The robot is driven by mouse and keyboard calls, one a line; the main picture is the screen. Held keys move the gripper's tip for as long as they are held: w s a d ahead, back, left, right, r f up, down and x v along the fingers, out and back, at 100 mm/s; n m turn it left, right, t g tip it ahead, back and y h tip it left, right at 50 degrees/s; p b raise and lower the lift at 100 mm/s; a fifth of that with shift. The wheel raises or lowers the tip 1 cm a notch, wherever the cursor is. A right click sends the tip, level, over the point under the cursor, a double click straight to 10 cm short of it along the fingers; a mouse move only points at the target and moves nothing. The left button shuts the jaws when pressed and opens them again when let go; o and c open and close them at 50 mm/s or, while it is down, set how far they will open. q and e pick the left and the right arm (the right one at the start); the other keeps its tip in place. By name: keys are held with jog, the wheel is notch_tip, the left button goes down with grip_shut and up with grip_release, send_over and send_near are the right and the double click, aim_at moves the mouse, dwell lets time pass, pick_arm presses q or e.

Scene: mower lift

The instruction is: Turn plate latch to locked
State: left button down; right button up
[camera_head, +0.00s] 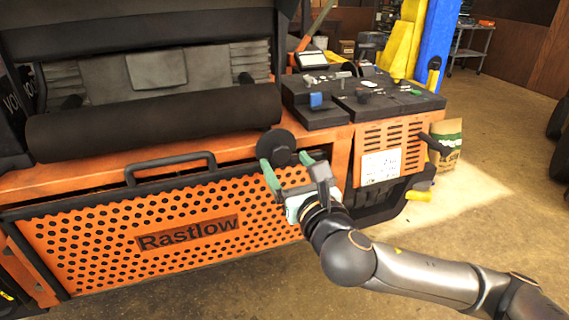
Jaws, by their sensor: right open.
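A round black knob (277,146), which looks like the plate latch, sits at the upper right corner of the orange perforated plate (120,245) marked "Rastlow". My right gripper (288,167) is open just below and in front of it in the picture. Its two green-padded fingers point up toward the knob, one at its lower left and one at its lower right. I cannot tell whether they touch it. Whether the latch stands locked or unlocked does not show. My left gripper is not in view.
A black handle (170,162) stands out along the plate's top. A black seat base or roller (150,122) lies above. A dark tray (365,98) with small parts is at upper right, above an orange vented panel (390,150).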

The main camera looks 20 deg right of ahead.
jog(key=shift+w, duration=0.9)
grip_shut()
